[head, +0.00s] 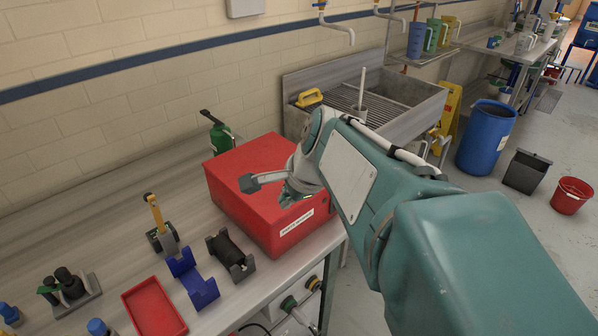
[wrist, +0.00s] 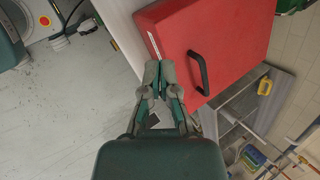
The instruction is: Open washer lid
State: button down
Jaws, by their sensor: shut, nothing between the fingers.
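A red box-shaped washer (head: 240,185) with a closed lid stands on the bench. A white label is on its front face. In the wrist view the red lid (wrist: 235,40) fills the upper middle, and a black bar handle (wrist: 200,72) is fixed on it. My gripper (wrist: 161,68) is shut and empty. Its fingertips are just left of the handle, near the label edge of the washer, and seem apart from the handle.
A metal sink (head: 415,105) stands beyond. Floor at right holds a blue barrel (head: 487,138).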

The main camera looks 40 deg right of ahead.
jog(key=w+d+m+t, duration=0.2)
jog(key=w+d+m, duration=0.1)
jog(key=d+m, duration=1.2)
jog(key=x, duration=1)
jog(key=shift+w+a+f, duration=0.1)
jog(key=shift+a+f, duration=0.05)
